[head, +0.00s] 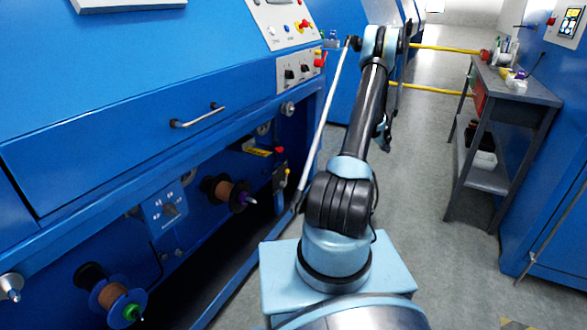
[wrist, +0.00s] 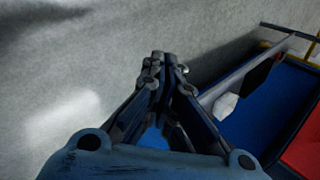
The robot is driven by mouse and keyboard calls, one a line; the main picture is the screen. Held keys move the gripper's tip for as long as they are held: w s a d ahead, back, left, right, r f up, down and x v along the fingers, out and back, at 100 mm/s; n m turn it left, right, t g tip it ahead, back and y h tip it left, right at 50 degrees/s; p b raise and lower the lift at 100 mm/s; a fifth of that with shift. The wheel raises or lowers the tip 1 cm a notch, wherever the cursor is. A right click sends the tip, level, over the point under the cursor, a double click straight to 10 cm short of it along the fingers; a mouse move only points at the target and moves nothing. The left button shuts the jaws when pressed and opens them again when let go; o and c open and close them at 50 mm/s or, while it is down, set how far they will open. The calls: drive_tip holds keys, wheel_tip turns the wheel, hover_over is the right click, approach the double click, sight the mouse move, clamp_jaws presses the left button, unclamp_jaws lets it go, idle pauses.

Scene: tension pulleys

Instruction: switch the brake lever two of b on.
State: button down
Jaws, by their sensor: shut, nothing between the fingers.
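My gripper (wrist: 160,65) is in the wrist view, with its dark fingers together and nothing seen between them. Below the fingers is a grey floor or wall surface. A long pale bar (wrist: 245,70) with a crosspiece at its far end lies to the right of the fingers, apart from the tips in the picture. In the head view a long grey bar (head: 328,120) slants up beside the blue machine (head: 140,90), left of my arm. I cannot tell whether either bar is the brake lever, and no label for b is readable. My gripper is not clear in the head view.
The blue machine carries a control panel (head: 290,25), a drawer handle (head: 197,116) and spools (head: 228,192) in its lower recess. A grey workbench (head: 520,85) stands at the right. Yellow rails (head: 440,90) cross behind my arm. Open floor (head: 420,180) lies between machine and bench.

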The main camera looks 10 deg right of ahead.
drive_tip(key=w+a+f+n+g+y, duration=0.1)
drive_tip(key=w+a+y, duration=0.15)
drive_tip(key=a, duration=0.85)
drive_tip(key=w+a+g+y, duration=0.2)
drive_tip(key=w+a, duration=0.2)
drive_tip(key=a, duration=0.7)
drive_tip(key=s+a+r+n+g+y, duration=0.1)
drive_tip(key=a+r+g+y, duration=0.1)
drive_tip(key=a, duration=0.9)
drive_tip(key=a+r+g+y, duration=0.1)
drive_tip(key=a+r+y, duration=0.1)
drive_tip(key=a, duration=0.9)
drive_tip(key=shift+s+a+r+n+g, duration=0.15)
drive_tip(key=shift+s+a+n+g, duration=0.1)
drive_tip(key=shift+s+n+g, duration=0.15)
drive_tip(key=s+a+f, duration=0.4)
drive_tip(key=a+f, duration=0.1)
drive_tip(key=f, duration=0.5)
drive_tip(key=shift+s, duration=0.4)
drive_tip(key=shift+a, duration=0.15)
